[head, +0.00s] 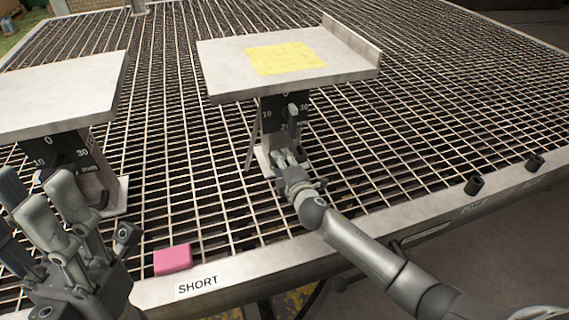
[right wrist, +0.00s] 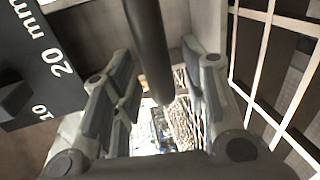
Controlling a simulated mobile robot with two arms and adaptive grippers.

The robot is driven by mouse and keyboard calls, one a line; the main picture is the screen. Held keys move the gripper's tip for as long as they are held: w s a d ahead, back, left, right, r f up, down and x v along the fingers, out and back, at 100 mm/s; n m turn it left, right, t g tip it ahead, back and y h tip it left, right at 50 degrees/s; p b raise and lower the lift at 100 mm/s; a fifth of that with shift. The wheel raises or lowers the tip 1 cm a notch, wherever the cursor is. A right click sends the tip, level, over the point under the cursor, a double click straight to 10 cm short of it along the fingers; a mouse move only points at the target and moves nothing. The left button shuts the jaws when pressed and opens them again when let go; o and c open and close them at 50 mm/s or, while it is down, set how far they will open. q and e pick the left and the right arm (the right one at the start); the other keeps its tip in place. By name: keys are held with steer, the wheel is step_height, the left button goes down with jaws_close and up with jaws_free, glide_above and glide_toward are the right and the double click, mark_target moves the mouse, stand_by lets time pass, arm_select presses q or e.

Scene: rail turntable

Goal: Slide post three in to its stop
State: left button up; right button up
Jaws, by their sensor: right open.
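Two posts carry flat grey plates; no post number is readable. The right post (head: 268,150) has a dark millimetre scale (head: 268,120) and a plate (head: 225,85) with a yellow sheet on top. My right gripper (head: 287,158) is open low in front of this post. In the right wrist view a dark rod (right wrist: 150,50) runs between the fingers of my open right gripper (right wrist: 160,85), with a gap on each side; the scale (right wrist: 45,55) is at left. The left post (head: 95,175) stands behind my left gripper (head: 38,190), which is open and seems empty.
The posts stand on a metal grating (head: 430,130) with a pale front edge. A pink block (head: 172,260) lies near that edge by a SHORT label (head: 198,284). Two dark short cylinders (head: 474,185) (head: 535,162) are at right. The grating right of the right post is clear.

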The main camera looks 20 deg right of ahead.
steer(key=shift+d, duration=0.25)
steer(key=shift+s, duration=0.35)
steer(key=a+v, duration=0.1)
steer(key=v, duration=1)
steer(key=shift+d, duration=0.35)
steer(key=shift+s, duration=0.2)
